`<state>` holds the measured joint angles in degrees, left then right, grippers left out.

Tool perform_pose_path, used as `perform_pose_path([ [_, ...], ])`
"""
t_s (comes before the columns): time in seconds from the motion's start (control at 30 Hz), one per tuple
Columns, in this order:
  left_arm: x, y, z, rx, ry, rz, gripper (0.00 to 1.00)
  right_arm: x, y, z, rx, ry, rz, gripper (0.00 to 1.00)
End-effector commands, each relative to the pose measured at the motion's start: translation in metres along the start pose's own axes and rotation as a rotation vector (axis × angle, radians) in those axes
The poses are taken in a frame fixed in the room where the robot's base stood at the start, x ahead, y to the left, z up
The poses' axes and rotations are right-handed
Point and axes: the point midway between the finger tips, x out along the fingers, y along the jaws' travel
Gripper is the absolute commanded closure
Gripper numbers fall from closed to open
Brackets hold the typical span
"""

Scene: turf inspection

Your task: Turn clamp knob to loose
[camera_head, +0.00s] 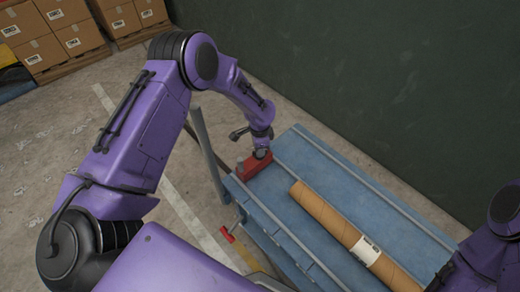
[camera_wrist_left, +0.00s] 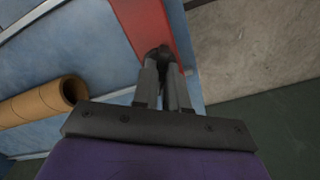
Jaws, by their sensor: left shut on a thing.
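A red clamp block (camera_head: 253,166) sits at the far left corner of a blue table; it also shows in the left wrist view (camera_wrist_left: 146,22). My left gripper (camera_head: 262,152) points down at the top of the block. In the left wrist view its two dark fingers (camera_wrist_left: 164,68) are close together around a small dark knob (camera_wrist_left: 157,53) on the red surface. The fingers hide most of the knob, so its turn angle cannot be read. My right arm shows at the right edge, but its gripper is not in view.
The blue table (camera_head: 290,160) has raised metal rails. A brown cardboard tube (camera_head: 335,222) with a white label lies along it, right of the clamp. A red handle (camera_head: 227,234) hangs at the table's near side. Boxes (camera_head: 75,35) stand far left; a dark wall rises behind.

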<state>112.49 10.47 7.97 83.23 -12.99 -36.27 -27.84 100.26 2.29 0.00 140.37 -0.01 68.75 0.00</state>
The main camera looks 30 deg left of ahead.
Motion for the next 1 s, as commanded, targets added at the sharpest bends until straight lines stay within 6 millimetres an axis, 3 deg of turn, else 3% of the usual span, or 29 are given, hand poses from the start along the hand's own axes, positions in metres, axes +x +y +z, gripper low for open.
perform_pose_path([
  [0.37, -0.001, -0.001, -0.001, 0.006, 0.003, -0.003, 1.0, 0.0, 0.0, 0.0, 0.0, 0.0, 0.0, 1.0],
  [0.4, -0.001, -0.001, -0.001, 0.006, 0.003, -0.003, 0.78, 0.0, 0.0, 0.0, 0.0, 0.0, 0.0, 1.0],
  [0.47, -0.001, -0.001, -0.001, 0.006, 0.002, -0.003, 0.62, 0.0, 0.0, 0.0, 0.0, 0.0, 0.0, 1.0],
  [0.77, -0.002, 0.0, -0.001, 0.005, 0.001, -0.001, 0.62, -0.001, 0.0, -0.001, 0.0, 0.0, 0.0, 1.0],
  [0.87, -0.01, 0.0, -0.001, 0.005, 0.001, -0.001, 0.62, -0.008, 0.001, -0.003, 0.0, 0.0, 0.0, 1.0],
  [1.0, -0.035, 0.0, -0.001, 0.005, 0.001, -0.002, 0.62, -0.029, 0.003, -0.012, 0.0, 0.0, 0.0, 1.0],
])
